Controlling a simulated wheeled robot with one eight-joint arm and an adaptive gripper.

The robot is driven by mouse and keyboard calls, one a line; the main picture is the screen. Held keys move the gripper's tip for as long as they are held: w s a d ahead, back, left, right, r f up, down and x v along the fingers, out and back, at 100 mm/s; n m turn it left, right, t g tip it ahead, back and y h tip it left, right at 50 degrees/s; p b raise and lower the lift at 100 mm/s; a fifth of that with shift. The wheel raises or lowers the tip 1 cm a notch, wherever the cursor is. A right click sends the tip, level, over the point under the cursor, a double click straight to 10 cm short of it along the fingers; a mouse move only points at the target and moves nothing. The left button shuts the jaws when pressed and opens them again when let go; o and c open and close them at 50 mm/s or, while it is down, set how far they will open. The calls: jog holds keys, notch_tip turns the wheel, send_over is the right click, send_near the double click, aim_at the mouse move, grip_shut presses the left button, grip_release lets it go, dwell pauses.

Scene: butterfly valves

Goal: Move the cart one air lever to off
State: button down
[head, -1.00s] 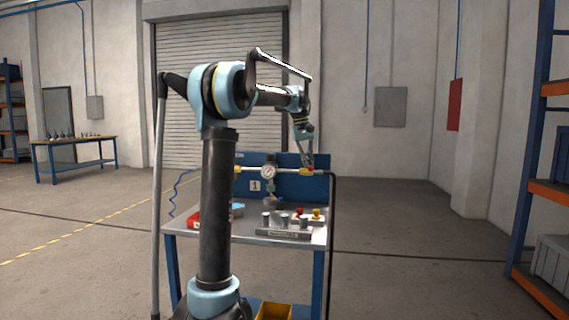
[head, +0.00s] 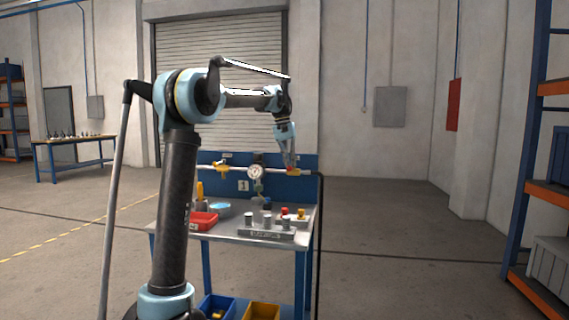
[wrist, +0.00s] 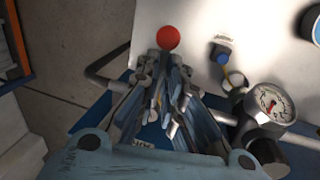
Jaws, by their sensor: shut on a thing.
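The cart (head: 262,242) stands in front of my arm, with a blue back panel marked 1 (head: 243,186). A pipe with a round pressure gauge (head: 256,172) runs along the panel; the gauge also shows in the wrist view (wrist: 271,103). My gripper (head: 290,165) reaches down to the red and yellow valve lever (head: 293,172) at the pipe's right end. In the wrist view my fingers (wrist: 165,85) are close together around it and largely hide it. A red ball (wrist: 168,38) shows just beyond the fingertips.
Another yellow valve (head: 221,168) sits left of the gauge. A blue-orange rack (head: 540,190) stands at far right. The floor between is clear.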

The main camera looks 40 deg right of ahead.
jog(key=shift+a+f, duration=0.15)
jog(key=c, duration=1.7)
grip_release()
notch_tip(320, 180, up, 12)
jog(key=w+a, duration=0.1)
jog(key=w, duration=0.1)
jog(key=shift+a, duration=0.15)
